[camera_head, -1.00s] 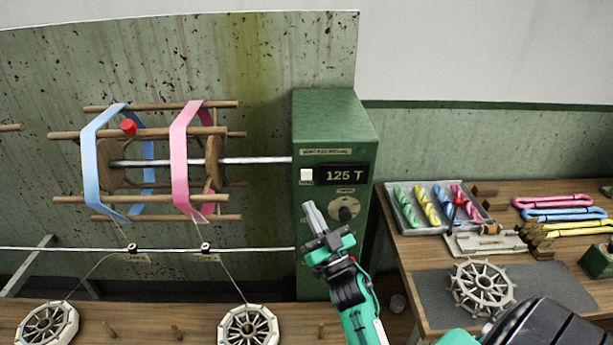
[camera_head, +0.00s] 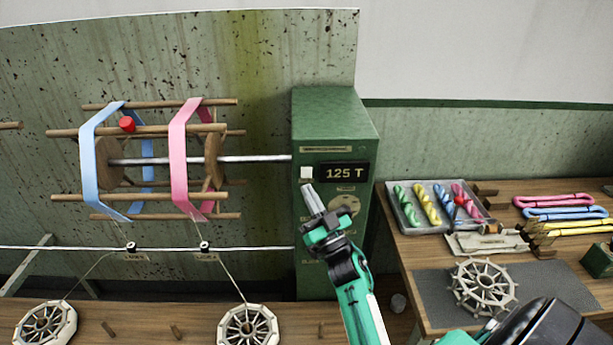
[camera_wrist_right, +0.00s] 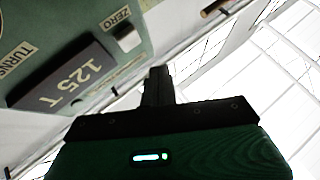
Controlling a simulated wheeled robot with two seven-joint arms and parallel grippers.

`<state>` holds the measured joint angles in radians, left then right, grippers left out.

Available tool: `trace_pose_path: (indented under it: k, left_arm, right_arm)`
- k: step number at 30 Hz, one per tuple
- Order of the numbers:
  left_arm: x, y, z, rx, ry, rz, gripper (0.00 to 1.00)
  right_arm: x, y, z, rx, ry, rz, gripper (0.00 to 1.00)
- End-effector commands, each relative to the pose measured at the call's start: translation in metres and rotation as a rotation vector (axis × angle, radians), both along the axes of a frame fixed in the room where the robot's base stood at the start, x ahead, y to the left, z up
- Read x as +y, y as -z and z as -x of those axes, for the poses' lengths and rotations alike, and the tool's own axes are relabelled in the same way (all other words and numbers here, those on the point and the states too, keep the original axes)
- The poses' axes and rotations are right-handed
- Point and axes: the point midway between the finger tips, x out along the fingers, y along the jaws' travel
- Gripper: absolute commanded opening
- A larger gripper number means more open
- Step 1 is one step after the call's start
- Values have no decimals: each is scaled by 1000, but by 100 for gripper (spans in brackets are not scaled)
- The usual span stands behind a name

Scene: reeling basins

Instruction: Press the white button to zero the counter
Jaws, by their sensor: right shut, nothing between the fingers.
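The white button (camera_head: 306,172) is a small square on the front of the green counter box (camera_head: 335,115), left of the display (camera_head: 345,173) that reads "125 T". In the right wrist view the button (camera_wrist_right: 127,39) sits by a "ZERO" label, upper left of the fingers. My right gripper (camera_head: 311,191) is shut and empty. In the head view its fingertips appear just below the button; a gap shows between them. The right wrist view also shows the shut fingers (camera_wrist_right: 158,75). The gripper covers part of the box's lower front. My left gripper is not in view.
A reel with blue and pink bands (camera_head: 187,160) stands left of the box, its metal shaft (camera_head: 250,160) running to it. A table on the right holds a tray (camera_head: 408,222) of coloured skeins and a spoked wheel (camera_head: 482,288).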

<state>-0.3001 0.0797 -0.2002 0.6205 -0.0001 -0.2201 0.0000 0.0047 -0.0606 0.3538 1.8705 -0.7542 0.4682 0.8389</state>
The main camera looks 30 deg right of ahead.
Motion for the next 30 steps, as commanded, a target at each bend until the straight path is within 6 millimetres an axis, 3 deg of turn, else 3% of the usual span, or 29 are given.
trace_pose_path:
  k: [10, 30]
  left_arm:
    - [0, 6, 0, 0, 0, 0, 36]
    - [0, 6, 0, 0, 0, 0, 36]
  right_arm:
    - [-17, 0, -28, -1, -1, -1, 0]
    - [-19, 0, -30, 0, 0, -1, 0]
